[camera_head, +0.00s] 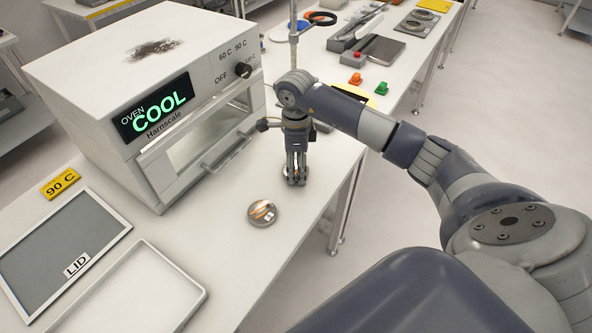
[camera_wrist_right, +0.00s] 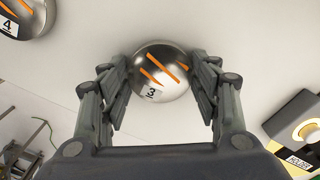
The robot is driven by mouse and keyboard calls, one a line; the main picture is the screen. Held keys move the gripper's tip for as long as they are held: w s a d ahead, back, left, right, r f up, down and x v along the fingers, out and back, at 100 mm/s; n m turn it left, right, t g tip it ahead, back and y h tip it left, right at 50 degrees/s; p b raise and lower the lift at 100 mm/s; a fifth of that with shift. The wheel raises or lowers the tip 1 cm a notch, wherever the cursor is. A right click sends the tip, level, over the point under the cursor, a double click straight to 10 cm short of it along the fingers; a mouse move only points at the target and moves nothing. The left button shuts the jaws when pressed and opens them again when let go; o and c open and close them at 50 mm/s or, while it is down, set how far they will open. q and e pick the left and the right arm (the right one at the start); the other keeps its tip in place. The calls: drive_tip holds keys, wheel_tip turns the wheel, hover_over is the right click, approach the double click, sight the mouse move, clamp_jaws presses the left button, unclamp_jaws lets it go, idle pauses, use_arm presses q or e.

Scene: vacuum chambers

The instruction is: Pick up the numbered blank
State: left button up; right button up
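A metal disc-shaped blank labelled 3 with orange stripes (camera_wrist_right: 158,72) lies on the white table between my right gripper's fingers in the right wrist view. In the head view my right gripper (camera_head: 296,182) points down at the table, and only a sliver of this blank shows beside its fingertips. The right gripper (camera_wrist_right: 160,62) is open, with one finger on each side of the blank; I cannot tell whether they touch it. A second striped blank (camera_head: 263,213) lies nearer on the table; it carries the number 4 in the wrist view (camera_wrist_right: 22,14). My left gripper is not in view.
The oven (camera_head: 160,100), reading COOL, stands left of the gripper, with its door handle close by. A yellow-and-grey part labelled HOLDER (camera_wrist_right: 302,130) is right of the gripper.

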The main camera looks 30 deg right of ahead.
sight(296, 168)
drive_tip(key=shift+r, duration=0.1)
drive_tip(key=shift+c, duration=0.5)
